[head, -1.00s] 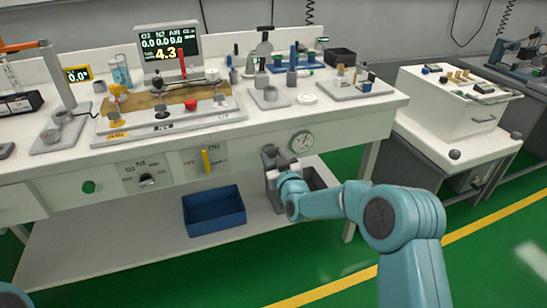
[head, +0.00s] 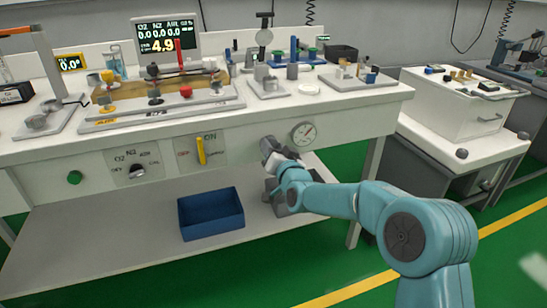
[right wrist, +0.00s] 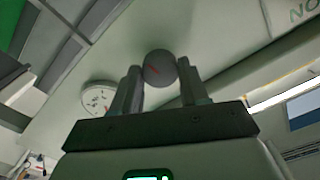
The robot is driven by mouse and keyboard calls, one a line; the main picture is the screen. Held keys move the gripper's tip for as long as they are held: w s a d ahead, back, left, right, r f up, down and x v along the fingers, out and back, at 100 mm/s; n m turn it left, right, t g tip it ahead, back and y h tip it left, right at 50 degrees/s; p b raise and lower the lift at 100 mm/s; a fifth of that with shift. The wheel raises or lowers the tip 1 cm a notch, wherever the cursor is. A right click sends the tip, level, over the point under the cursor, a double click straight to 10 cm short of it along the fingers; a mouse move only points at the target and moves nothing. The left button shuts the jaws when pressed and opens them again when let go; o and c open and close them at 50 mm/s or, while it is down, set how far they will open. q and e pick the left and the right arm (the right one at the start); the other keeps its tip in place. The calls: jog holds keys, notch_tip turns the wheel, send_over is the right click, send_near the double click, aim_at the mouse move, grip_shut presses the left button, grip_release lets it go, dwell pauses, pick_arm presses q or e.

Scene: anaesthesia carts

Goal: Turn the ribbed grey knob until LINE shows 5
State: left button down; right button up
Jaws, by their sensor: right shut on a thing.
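The grey knob (right wrist: 160,66), round with a red line on its face, sits between the two fingers of my right gripper (right wrist: 160,82) in the right wrist view. In the head view my right gripper (head: 274,157) is shut on the knob (head: 266,143) at the bench's front panel, and mostly hides it. The display (head: 166,41) at the back of the bench shows a large yellow 4.9 below a row of zeros; the small label beside it is too blurred to read. My left gripper is not in view.
A round dial gauge (head: 304,133) is close to the right of the knob. A blue bin (head: 211,214) stands on the lower shelf.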

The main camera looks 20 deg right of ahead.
jog(key=shift+f+m+b, duration=0.1)
jog(key=shift+m+b, duration=0.5)
jog(key=o, duration=1.1)
jog(key=shift+c, duration=0.2)
jog(key=s+p, duration=0.1)
jog(key=s, duration=1.5)
jog(key=shift+s+d+p, duration=0.15)
jog(key=shift+d+p, duration=0.1)
jog(key=shift+p, duration=0.1)
